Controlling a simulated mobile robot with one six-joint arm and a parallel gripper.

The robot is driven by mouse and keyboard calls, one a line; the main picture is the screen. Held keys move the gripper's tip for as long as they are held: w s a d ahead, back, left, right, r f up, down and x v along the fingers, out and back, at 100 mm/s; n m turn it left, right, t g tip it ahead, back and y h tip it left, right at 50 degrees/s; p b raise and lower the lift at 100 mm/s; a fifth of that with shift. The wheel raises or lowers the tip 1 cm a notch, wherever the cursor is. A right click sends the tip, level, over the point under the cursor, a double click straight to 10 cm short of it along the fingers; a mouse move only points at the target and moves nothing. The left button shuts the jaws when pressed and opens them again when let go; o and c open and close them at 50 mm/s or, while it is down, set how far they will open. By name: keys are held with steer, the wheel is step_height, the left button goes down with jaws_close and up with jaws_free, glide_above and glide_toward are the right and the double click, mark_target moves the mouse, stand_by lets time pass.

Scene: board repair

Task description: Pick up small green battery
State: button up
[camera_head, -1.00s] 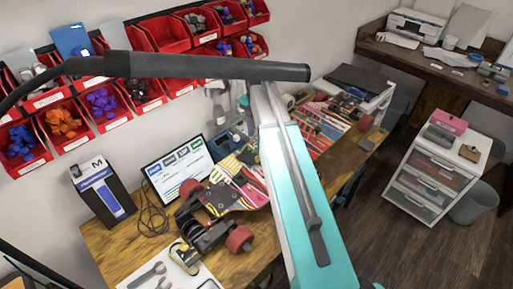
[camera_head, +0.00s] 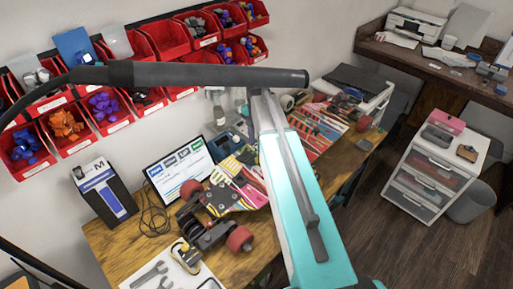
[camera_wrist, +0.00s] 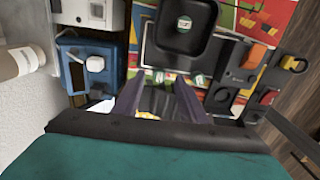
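In the wrist view, my gripper (camera_wrist: 157,88) points toward the cluttered bench with its two dark fingers apart and nothing visible between them. Two small green-and-white pieces lie just beyond the fingertips, one green piece (camera_wrist: 158,77) near the middle and another green piece (camera_wrist: 197,79) by the right finger. They may be small batteries, but they are too small and blurred to be sure. A black square tray (camera_wrist: 166,46) lies beyond, with a round green-and-white mark in it. In the head view, my arm hides the gripper, and I cannot make out a green battery.
A blue device (camera_wrist: 74,62) stands left of the fingers, and black modules (camera_wrist: 236,66) lie to the right. In the head view, the wooden bench (camera_head: 110,249) carries a skateboard (camera_head: 236,196), a monitor (camera_head: 180,170) and tools. Red bins (camera_head: 86,138) line the wall.

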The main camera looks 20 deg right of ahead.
mark_target(257, 147)
steer(key=shift+f, duration=1)
jaws_close()
steer(key=shift+r, duration=0.25)
step_height(257, 147, up, 10)
steer(key=b, duration=0.2)
steer(key=shift+f+b, duration=0.25)
steer(key=shift+b, duration=0.15)
stand_by(0.5)
